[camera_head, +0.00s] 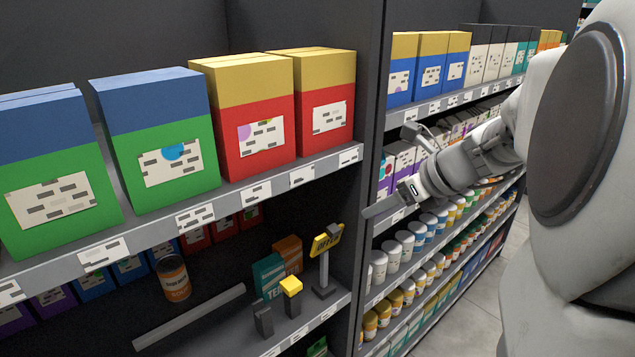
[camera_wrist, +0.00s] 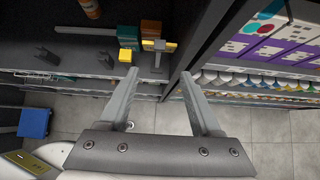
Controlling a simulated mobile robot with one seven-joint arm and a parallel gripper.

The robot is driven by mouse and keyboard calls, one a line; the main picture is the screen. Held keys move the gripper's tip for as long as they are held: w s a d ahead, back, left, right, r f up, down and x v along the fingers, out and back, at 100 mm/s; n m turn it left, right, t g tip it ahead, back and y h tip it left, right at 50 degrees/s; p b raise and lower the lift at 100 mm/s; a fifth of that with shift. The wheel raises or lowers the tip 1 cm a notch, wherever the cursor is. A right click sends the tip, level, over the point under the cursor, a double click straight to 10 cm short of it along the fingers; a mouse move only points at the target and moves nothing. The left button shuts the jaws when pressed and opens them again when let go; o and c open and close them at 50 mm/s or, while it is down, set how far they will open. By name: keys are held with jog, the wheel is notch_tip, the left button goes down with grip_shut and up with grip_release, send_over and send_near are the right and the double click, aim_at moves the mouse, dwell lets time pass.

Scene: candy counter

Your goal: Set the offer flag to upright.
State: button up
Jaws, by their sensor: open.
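The offer flag (camera_head: 326,241) is a yellow sign with dark lettering on a grey post with a dark base. It stands on the lower shelf near the right divider. In the head view its sign slants up to the right; I cannot tell exactly how far it leans. The flag also shows in the wrist view (camera_wrist: 158,46), ahead of my fingertips. My gripper (camera_wrist: 158,73) is open and empty, its two fingers apart and clear of the flag. In the head view my gripper (camera_head: 378,207) is right of and above the flag, beside the divider.
A teal box (camera_head: 268,275) and an orange box (camera_head: 289,254) stand left of the flag. A yellow-topped block (camera_head: 291,289), a dark holder (camera_head: 262,319), a can (camera_head: 173,279) and a grey bar (camera_head: 190,316) share that shelf. The upper shelf edge (camera_head: 257,190) overhangs; a divider (camera_head: 371,130) stands right.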

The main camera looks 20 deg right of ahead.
aim_at(330, 240)
jog(key=shift+s+r, duration=0.15)
jog(key=shift+c, duration=0.3)
